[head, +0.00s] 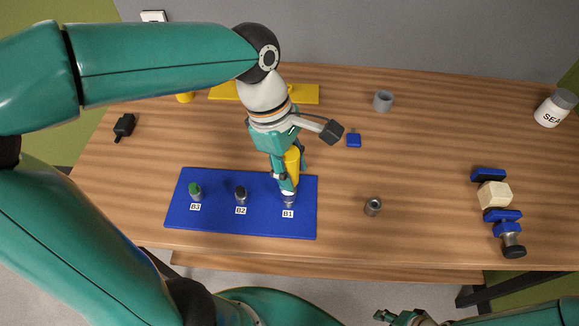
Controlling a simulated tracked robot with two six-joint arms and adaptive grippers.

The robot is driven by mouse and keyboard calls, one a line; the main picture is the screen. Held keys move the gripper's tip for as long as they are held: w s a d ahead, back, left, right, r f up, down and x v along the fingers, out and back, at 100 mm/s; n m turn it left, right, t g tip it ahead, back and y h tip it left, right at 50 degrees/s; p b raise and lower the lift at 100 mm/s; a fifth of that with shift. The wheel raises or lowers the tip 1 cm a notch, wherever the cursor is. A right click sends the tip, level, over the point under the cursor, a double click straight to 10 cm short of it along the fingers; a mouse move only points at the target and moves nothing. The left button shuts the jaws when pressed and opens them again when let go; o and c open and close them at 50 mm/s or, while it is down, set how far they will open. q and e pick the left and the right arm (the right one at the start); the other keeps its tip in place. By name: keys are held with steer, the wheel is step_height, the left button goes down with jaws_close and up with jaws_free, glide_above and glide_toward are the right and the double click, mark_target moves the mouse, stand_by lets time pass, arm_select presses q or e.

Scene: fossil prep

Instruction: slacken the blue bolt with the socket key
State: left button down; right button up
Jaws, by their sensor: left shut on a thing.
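My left gripper (287,178) is shut on the yellow-handled socket key (292,160), pointing down over the right end of the blue board (265,222). The key's lower end is at the bolt position labelled B1 (288,214). A grey metal part (289,201) shows there; the bolt's head is hidden, so I cannot see its colour or how far the socket covers it. A green-topped bolt (195,191) stands at B3 and a dark-topped bolt (240,194) at B2. My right gripper (400,317) is partly in view at the bottom edge; its jaws are unclear.
A yellow rack (305,94) lies behind my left arm. A grey cup (383,101), a small blue block (354,140) and a metal socket-like piece (373,206) stand right of the board. A blue clamp (502,215) holding a pale block and a white jar (554,108) are farther right.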

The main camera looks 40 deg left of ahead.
mark_target(295, 155)
arm_select(q)
steer(key=shift+r+p, duration=0.2)
steer(key=shift+p, duration=0.15)
stand_by(0.8)
steer(key=shift+r, duration=0.1)
steer(key=shift+r+p, duration=3.3)
steer(key=shift+r, duration=0.15)
steer(key=shift+f, duration=0.15)
